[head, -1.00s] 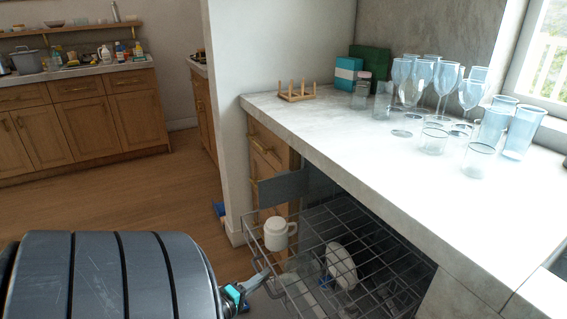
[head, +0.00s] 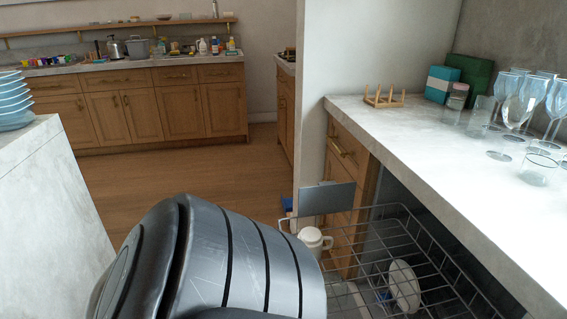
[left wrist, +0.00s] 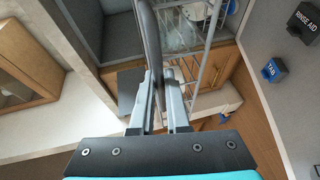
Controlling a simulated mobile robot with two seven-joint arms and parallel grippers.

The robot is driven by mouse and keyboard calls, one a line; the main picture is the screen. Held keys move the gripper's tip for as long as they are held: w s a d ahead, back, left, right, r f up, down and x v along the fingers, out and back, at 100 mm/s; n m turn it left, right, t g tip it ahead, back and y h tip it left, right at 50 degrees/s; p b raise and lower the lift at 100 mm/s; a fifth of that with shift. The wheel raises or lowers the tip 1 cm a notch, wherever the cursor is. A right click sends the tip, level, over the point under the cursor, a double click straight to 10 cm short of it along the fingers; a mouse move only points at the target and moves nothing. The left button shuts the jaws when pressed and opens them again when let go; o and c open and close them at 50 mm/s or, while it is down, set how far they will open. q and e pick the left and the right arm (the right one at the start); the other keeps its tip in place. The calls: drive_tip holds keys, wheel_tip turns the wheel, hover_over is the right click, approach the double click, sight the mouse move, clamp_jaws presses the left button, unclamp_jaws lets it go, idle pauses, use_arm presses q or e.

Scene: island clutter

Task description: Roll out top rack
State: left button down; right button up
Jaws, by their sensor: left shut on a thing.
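The top rack (head: 412,244) is a grey wire basket at dishwasher height, sticking out from under the counter. A white mug (head: 312,238) and a white dish (head: 404,285) show in or through it. In the head view my left gripper is hidden behind my dark arm. In the left wrist view, my left gripper (left wrist: 160,78) has its fingers close together on part of the rack (left wrist: 208,48), though the exact grip spot is hard to see. My right gripper is not in view.
The counter (head: 440,150) carries a wooden peg holder (head: 384,98) and several glasses (head: 524,100). Another counter with stacked plates (head: 14,100) stands at left. Wooden floor (head: 180,185) is open between them.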

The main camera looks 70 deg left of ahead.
use_arm(q)
drive_tip(key=c, duration=0.9)
unclamp_jaws()
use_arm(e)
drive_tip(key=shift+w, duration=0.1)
use_arm(q)
drive_tip(key=shift+s, duration=0.1)
drive_tip(key=shift+p+v, duration=0.85)
drive_tip(key=shift+v, duration=6.7)
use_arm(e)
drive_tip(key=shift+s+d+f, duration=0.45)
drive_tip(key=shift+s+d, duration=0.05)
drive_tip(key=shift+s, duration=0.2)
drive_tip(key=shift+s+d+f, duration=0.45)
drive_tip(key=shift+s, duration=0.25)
